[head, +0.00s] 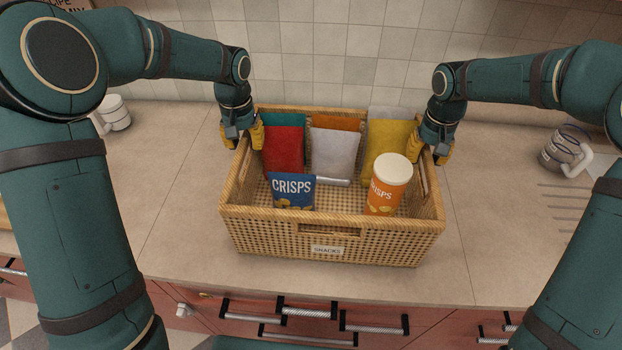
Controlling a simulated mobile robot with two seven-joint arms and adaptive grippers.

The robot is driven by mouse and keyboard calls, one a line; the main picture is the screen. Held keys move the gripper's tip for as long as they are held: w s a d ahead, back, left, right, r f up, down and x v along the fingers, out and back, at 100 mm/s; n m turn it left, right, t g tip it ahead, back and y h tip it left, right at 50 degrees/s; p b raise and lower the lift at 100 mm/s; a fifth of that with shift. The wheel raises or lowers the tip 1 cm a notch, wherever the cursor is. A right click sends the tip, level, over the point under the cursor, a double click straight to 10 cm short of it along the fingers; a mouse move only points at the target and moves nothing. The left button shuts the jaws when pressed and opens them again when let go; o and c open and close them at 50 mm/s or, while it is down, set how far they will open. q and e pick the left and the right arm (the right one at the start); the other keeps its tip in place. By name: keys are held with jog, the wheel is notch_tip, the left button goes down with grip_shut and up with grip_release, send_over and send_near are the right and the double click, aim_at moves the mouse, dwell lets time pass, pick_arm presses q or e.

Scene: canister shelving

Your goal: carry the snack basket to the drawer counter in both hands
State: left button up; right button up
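The snack basket (270,236), a tan woven box with a "SNACKS" label, stands on the counter (171,222) above red drawers (390,325). It holds several bags, among them a blue crisps bag (292,190), and an orange crisps can with a white lid (388,186). My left gripper (243,140) straddles the basket's left end rim, one yellow finger inside and one outside. My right gripper (430,148) straddles the right end rim in the same way. Both pairs of fingers look spread wider than the rim. The fingertips' contact with the walls is partly hidden.
A white mug (114,112) stands at the back left. A glass jar-like vessel (563,153) and a white handled item (577,165) are at the right, near grooves in the counter. A tiled wall (330,65) closes the back. Counter beside the basket is clear.

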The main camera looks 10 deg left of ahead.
pick_arm(q)
jog(key=shift+r, duration=0.1)
notch_tip(320, 180, up, 12)
pick_arm(e)
notch_tip(320, 180, up, 12)
dwell(0.9)
pick_arm(q)
jog(key=shift+s, duration=0.1)
pick_arm(e)
jog(key=shift+s, duration=0.1)
dwell(0.3)
